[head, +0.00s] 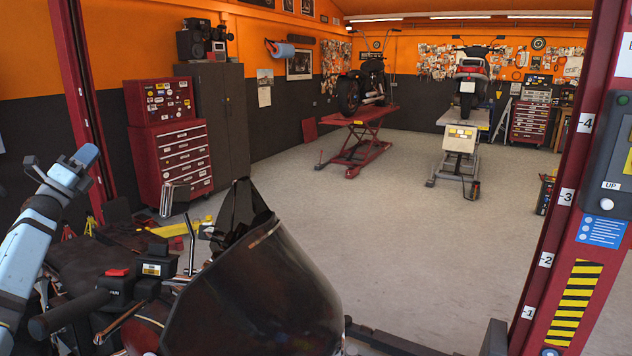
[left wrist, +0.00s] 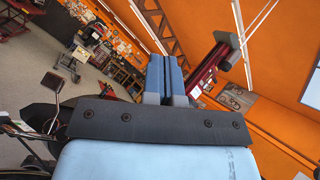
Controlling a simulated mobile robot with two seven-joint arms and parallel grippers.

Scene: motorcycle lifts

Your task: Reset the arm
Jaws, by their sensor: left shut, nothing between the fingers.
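My left gripper (head: 86,156) is raised at the left of the head view, above the handlebar of a dark motorcycle. Its light blue fingers point up and to the right. In the left wrist view the two blue fingers (left wrist: 166,70) lie side by side, shut, with nothing between them. The fingers appear apart from everything around them. My right gripper is in neither view.
A motorcycle with a dark windscreen (head: 255,290) and a black handlebar grip (head: 68,312) fills the near left. A red lift post (head: 560,215) stands at right. A red tool chest (head: 180,165) stands behind. Two lifts bear motorcycles farther back. The middle floor is clear.

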